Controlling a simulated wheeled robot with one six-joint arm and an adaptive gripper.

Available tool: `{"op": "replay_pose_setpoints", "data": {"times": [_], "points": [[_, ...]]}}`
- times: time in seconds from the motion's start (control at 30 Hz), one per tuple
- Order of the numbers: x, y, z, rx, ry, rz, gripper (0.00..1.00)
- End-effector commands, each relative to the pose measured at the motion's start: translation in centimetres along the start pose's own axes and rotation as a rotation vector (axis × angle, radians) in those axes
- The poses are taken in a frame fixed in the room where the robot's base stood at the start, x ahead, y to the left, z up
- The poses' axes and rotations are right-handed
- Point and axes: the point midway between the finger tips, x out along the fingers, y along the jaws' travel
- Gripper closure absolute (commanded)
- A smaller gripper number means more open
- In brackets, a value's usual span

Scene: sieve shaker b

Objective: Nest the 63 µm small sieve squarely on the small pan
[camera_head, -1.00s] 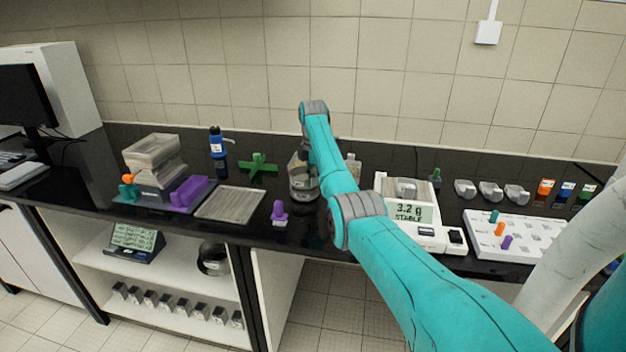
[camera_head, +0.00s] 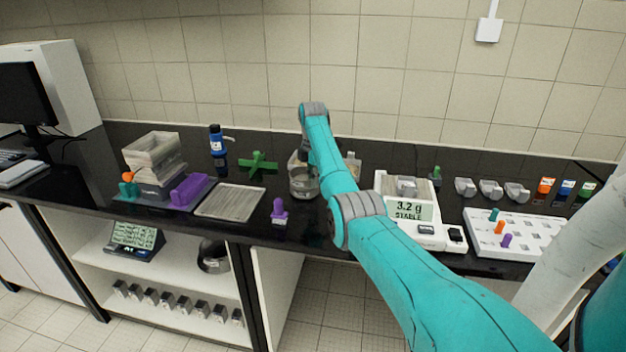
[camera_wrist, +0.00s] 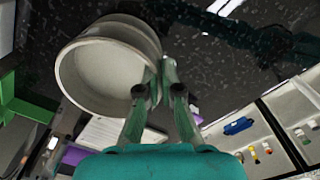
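A round grey vessel (camera_head: 303,186) stands on the black counter under the end of my arm. In the wrist view a pale grey round vessel (camera_wrist: 105,70) with a thick rim fills the upper left, its open side towards the camera. I cannot tell whether it is the sieve, the pan or both nested; no 63 µm label is legible. My gripper (camera_wrist: 170,80) has its fingertips close together beside the vessel's wall. Whether they touch or pinch it is unclear. In the head view my arm hides the fingers.
A green cross-shaped stand (camera_head: 258,163) and a flat grey tray (camera_head: 230,202) are to the left. A purple knobbed piece (camera_head: 279,212) is at the front. The balance (camera_head: 425,238) reading 3.2 g is to the right. A small bottle (camera_head: 353,165) stands behind my arm.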

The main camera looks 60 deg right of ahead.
Motion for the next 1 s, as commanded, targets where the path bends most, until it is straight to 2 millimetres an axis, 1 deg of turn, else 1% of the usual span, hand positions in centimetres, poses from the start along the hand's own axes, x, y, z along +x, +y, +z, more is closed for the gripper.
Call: {"op": "replay_pose_setpoints", "data": {"times": [0.2, 0.27, 0.3, 0.33, 0.37, 0.73, 1.0], "points": [[0.0, 0.0, 0.0, 0.000, 0.000, 0.000, 1.00], [0.0, 0.0, 0.0, 0.000, 0.000, 0.001, 0.87], [0.0, 0.0, 0.0, 0.000, 0.000, 0.001, 0.77], [0.0, 0.0, 0.0, 0.000, 0.000, 0.000, 0.69], [0.0, 0.0, 0.0, 0.000, 0.000, 0.000, 0.65], [-0.2, 0.0, 0.0, 0.000, 0.000, 0.000, 0.65], [-1.9, 0.0, 0.0, 0.000, -0.001, 0.002, 0.65]]}}
